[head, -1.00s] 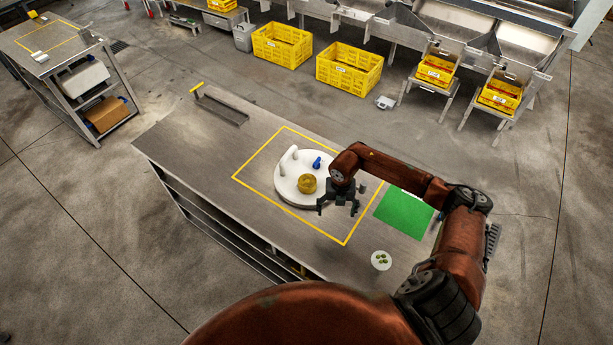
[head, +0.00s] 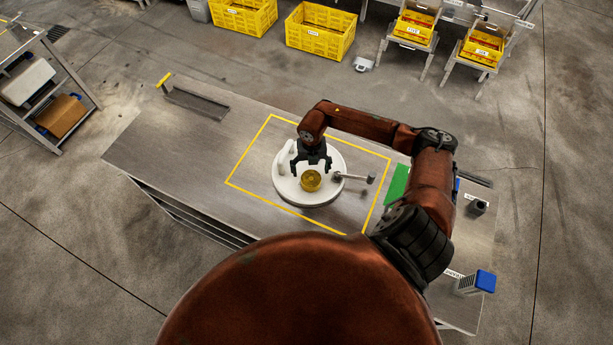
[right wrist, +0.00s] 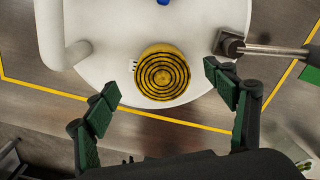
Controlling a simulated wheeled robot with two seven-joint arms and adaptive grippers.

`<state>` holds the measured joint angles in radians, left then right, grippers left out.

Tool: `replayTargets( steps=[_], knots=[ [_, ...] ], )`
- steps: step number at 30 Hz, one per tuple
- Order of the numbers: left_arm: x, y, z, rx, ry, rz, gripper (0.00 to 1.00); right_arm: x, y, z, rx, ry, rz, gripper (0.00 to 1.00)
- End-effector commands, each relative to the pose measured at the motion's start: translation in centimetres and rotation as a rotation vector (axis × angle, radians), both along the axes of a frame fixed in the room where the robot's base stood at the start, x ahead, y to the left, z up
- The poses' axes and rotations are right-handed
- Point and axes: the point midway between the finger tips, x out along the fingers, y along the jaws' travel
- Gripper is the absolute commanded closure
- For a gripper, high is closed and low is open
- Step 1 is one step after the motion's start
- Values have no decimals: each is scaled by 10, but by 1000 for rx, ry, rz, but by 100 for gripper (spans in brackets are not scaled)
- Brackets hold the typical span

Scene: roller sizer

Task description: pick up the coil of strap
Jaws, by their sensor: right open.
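The coil of strap (head: 311,180) is a yellow, round coil with dark rings. It lies on a round white board (head: 310,198) inside the yellow outline on the workbench. In the right wrist view the coil (right wrist: 163,72) sits ahead of and between the fingertips, apart from both. My right gripper (head: 312,168) is above the board, close to the coil; in the right wrist view (right wrist: 160,90) its green-padded fingers stand wide open and empty. My left gripper is not in view.
A metal tool with a dark block head (right wrist: 232,42) lies right of the coil, near the right finger. A white upright post (right wrist: 60,40) stands on the left of the board. A blue item (right wrist: 223,3) shows at the top edge. A green mat (head: 397,184) lies right.

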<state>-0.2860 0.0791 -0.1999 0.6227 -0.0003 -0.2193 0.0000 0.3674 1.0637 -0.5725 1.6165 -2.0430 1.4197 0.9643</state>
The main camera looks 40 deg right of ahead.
Motion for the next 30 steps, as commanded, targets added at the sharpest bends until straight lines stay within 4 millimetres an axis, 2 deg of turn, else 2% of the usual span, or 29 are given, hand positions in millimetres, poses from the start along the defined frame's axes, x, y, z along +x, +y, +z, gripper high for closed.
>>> replayTargets(
  steps=[6, 8, 11, 15, 18, 21, 30],
  knots=[
    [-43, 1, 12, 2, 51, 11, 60, 0, 4, -28, 3, 10, -4, 22],
    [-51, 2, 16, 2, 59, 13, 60, 0, 6, -37, 2, 11, -3, 22],
    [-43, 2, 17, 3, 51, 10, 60, 2, 5, -51, 2, 8, -3, 22],
    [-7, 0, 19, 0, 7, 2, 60, 1, 5, -59, 0, 8, -2, 22],
    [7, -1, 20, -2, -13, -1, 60, 2, 5, -60, 0, 7, 0, 22],
    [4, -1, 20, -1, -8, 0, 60, 2, 6, -60, 0, 7, 1, 22],
    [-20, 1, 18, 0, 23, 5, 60, 2, 6, -59, 0, 7, 1, 43]
  ],
)
